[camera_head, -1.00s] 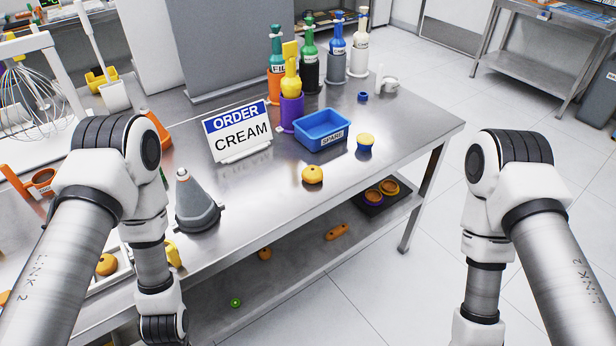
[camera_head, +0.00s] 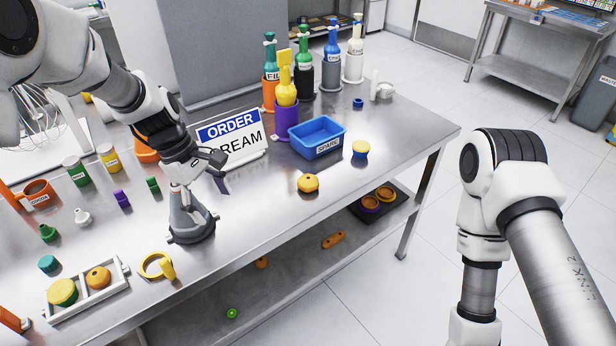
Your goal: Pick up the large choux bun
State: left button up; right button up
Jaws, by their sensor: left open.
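An orange-brown bun (camera_head: 308,184) sits alone on the steel table near its front edge. Another orange bun (camera_head: 98,277) sits in the right part of a white divided tray (camera_head: 110,291) at lower left. A round thing with a yellow-green top (camera_head: 62,292) fills the tray's left part. I cannot tell for sure which is the large choux bun. My left gripper (camera_head: 203,178) is open and points down over the grey cone (camera_head: 192,222), left of the lone bun and apart from it. I cannot tell whether it touches the cone. My right gripper is out of view.
The order sign (camera_head: 232,138) stands just behind my left gripper. A yellow ring tool (camera_head: 156,265) lies by the tray. The table around the lone bun is clear.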

aim_at(307, 183)
jog(key=i, duration=0.4)
jog(key=i+l+u, duration=0.25)
jog(key=l+u, duration=0.15)
jog(key=l, duration=1)
jog(key=l+u, duration=0.4)
jog(key=l, duration=1.05)
jog(key=i, duration=0.05)
